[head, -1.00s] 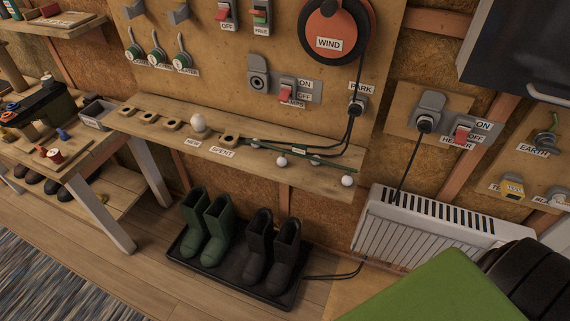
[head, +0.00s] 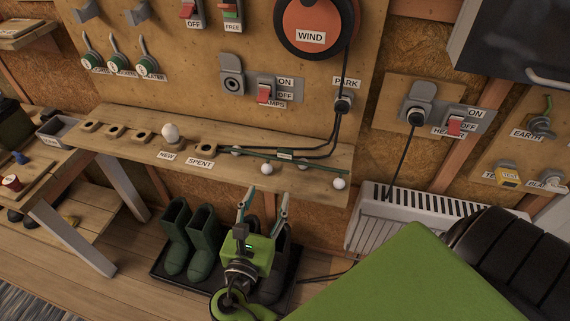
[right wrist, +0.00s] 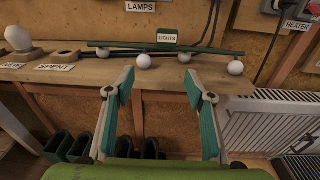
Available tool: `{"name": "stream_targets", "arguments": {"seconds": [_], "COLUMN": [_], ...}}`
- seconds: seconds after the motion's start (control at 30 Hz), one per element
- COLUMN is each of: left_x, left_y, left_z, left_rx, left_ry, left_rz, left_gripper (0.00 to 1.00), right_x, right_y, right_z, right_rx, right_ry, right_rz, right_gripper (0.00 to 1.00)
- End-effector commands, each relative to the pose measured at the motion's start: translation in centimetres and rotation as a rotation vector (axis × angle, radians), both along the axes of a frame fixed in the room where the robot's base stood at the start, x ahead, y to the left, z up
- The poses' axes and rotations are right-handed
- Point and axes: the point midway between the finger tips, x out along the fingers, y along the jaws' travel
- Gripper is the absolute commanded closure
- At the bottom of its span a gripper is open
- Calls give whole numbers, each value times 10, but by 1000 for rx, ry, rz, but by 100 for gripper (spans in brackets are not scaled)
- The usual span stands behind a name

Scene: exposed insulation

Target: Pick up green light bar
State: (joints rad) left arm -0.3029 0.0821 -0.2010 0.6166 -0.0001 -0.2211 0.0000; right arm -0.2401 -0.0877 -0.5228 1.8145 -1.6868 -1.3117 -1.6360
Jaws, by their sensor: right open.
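The green light bar (head: 314,162) is a thin dark green strip with a small label and white round bulbs, lying on the right part of the wooden shelf. It also shows in the right wrist view (right wrist: 210,50), with bulbs at its front and black cable behind it. My right gripper (head: 264,192) is open and empty, below and in front of the shelf edge. In the right wrist view its two teal-padded fingers (right wrist: 164,90) stand apart and point toward the bar, short of it. My left gripper is not in view.
The shelf (head: 120,118) also holds a white bulb (head: 170,132) and empty sockets by the NEW and SPENT labels. Boots (head: 190,240) stand on a black tray below. A white heater (head: 375,212) is at the right.

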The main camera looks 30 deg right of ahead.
Motion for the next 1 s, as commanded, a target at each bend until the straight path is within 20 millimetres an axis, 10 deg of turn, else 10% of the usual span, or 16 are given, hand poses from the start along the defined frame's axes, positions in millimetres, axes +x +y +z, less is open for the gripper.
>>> {"name": "stream_targets", "arguments": {"seconds": [0.2,1.0], "left_x": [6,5], "left_y": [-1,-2], "left_z": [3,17], "left_rx": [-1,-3], "left_ry": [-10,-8], "left_rz": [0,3], "left_gripper": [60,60], "right_x": [4,74], "right_y": [-19,-98], "right_z": [31,31], "right_rx": [-66,-64], "right_ry": [-20,-18], "right_rz": [-43,-40], "right_gripper": [51,51]}}
